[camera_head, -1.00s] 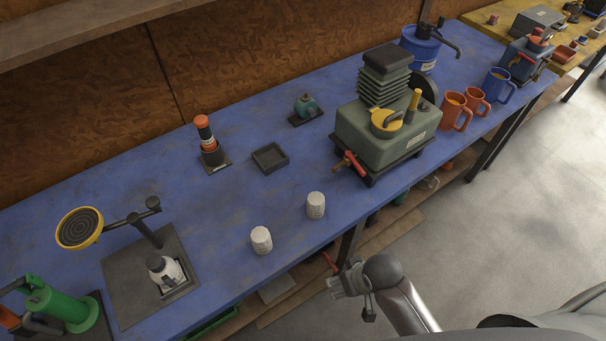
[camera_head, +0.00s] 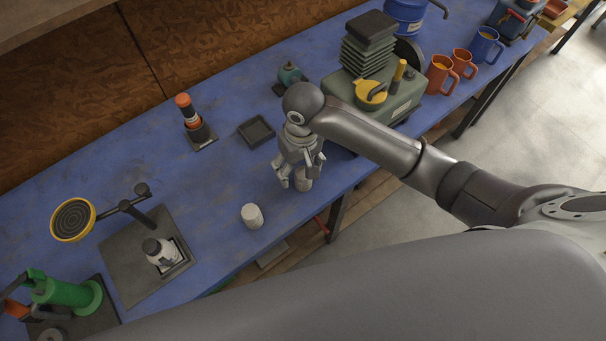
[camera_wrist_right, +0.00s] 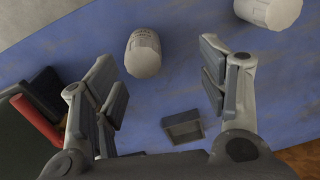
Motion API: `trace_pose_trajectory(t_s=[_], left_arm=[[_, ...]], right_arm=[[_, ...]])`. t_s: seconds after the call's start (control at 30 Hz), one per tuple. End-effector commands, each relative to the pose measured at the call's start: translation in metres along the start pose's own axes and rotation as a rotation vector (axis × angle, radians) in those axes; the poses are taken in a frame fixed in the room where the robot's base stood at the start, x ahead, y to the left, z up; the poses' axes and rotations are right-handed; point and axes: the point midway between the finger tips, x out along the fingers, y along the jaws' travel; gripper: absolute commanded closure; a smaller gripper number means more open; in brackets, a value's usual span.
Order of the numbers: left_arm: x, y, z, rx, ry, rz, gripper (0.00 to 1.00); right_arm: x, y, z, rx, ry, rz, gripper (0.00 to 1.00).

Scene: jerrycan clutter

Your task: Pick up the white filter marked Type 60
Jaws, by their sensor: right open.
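Two white cylindrical filters stand on the blue workbench. One filter (camera_head: 252,216) stands clear to the left of my right gripper; it shows at the top right in the wrist view (camera_wrist_right: 268,10). The other filter (camera_head: 303,184) is partly hidden below my right gripper (camera_head: 300,172). In the wrist view this filter (camera_wrist_right: 143,55) carries small dark print, too small to read, so I cannot tell which is Type 60. My right gripper is open and empty, pointing down above it; the filter shows nearer the left finger in the wrist view. My left gripper is not in view.
The bench's front edge is close.

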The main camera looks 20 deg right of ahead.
Motion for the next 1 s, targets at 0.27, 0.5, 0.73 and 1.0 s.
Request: trace_pose_trajectory(t_s=[0.27,0.5,0.73,1.0], left_arm=[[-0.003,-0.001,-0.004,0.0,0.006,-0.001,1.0],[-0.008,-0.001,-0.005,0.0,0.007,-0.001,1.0],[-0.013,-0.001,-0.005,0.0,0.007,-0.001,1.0],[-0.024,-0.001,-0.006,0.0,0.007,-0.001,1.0]], right_arm=[[0.0,0.017,-0.009,0.042,-0.037,0.049,0.33],[0.037,0.019,-0.008,0.042,-0.036,0.048,0.33],[0.053,0.021,-0.007,0.041,-0.034,0.049,0.33],[0.088,0.025,-0.006,0.04,-0.034,0.048,0.33]])
